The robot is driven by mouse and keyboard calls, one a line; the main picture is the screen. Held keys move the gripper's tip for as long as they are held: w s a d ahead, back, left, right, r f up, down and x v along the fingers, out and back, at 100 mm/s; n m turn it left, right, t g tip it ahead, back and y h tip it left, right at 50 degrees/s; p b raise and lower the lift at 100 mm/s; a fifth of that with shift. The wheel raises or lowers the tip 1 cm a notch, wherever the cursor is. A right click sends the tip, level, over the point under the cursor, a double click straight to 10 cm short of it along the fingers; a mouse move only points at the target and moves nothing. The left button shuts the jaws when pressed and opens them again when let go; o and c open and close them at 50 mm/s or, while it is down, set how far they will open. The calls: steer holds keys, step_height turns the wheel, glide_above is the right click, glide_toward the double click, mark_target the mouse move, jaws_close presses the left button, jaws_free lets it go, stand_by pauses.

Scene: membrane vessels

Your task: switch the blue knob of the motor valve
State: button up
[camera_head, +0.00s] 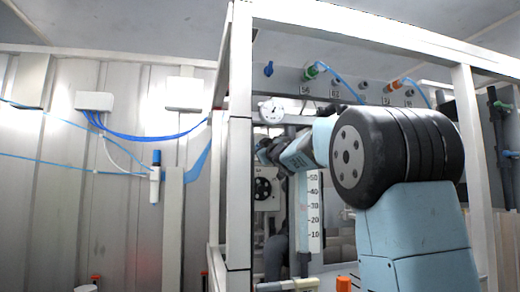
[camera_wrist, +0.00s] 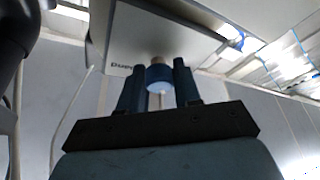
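A blue knob (camera_wrist: 160,77) on a tan neck stands out from a pale box with dark lettering (camera_wrist: 135,45) in the wrist view. My gripper (camera_wrist: 159,66) has its two dark fingers apart, one on each side of the knob. No gap shows between knob and fingers, but I cannot tell whether they press on it. In the head view my arm reaches left into the white frame, and its far end near the gauge is small and partly hidden; the knob between the fingers cannot be made out there.
A white frame post (camera_head: 238,150) stands left of my arm. A round gauge (camera_head: 271,110), a numbered scale (camera_head: 313,212) and a row of fittings, including a green one (camera_head: 311,72), are close to the arm. A wall with a white box (camera_head: 94,101) and blue cables lies left.

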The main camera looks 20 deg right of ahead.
steer(key=o, duration=0.4)
steer(key=shift+o, duration=0.2)
steer(key=v, duration=1.3)
steer(key=shift+s+f, duration=0.3)
steer(key=shift+d, duration=0.1)
steer(key=s+d+f+m+g+h, duration=0.3)
steer(key=s+f+m+g+h, duration=0.4)
steer(key=s+f, duration=0.75)
steer(key=s+a+f+m+g+y, duration=0.1)
steer(key=s+a+f+g, duration=0.2)
steer(key=s+f, duration=0.7)
steer(key=s+a+f+m+g+y, duration=0.1)
steer(key=s+f+g, duration=0.4)
steer(key=s+f, duration=0.6)
step_height(320, 180, down, 3)
steer(key=a+m, duration=0.1)
steer(key=a, duration=0.1)
steer(key=shift+a, duration=0.3)
